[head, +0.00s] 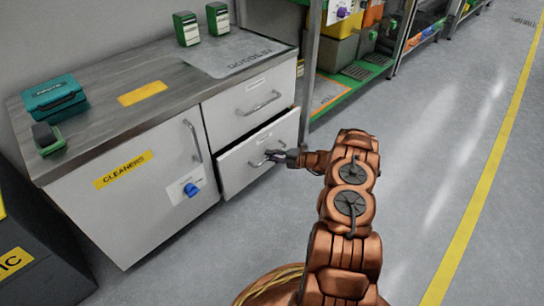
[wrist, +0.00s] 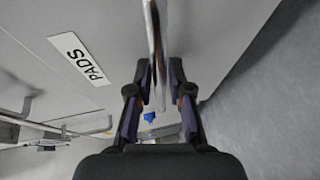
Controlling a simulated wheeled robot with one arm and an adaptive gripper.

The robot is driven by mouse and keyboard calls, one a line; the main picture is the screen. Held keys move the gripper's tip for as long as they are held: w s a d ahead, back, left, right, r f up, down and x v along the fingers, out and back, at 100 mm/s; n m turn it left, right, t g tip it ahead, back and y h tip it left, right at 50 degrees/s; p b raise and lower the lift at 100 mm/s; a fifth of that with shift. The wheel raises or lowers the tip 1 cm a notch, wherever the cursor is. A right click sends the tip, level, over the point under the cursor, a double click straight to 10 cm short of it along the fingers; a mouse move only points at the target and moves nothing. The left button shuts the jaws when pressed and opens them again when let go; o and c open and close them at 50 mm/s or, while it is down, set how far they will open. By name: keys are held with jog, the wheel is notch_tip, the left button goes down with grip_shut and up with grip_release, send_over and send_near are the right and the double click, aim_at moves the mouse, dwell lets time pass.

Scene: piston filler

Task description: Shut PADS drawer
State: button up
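The PADS drawer (head: 240,166) is the lower right drawer of the grey cabinet. It stands partly open, its front sticking out past the cabinet face. Its PADS label (wrist: 80,58) shows in the wrist view. Its metal bar handle (wrist: 155,30) runs between my two fingers. In the head view my gripper (head: 283,157) is at the drawer's front, hiding part of the handle.
The drawer above (head: 252,100) is shut. The CLEANERS door (head: 135,195) with a blue knob is to the left. A teal box (head: 54,97) and dark green containers stand on the cabinet top. A green-edged shelf rack (head: 328,95) stands right of the cabinet. The floor to the right is clear.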

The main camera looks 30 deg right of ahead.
aim_at(265, 150)
grip_shut()
jog(key=w, duration=0.2)
jog(key=w+a, duration=0.1)
jog(key=w, duration=0.1)
dwell(0.5)
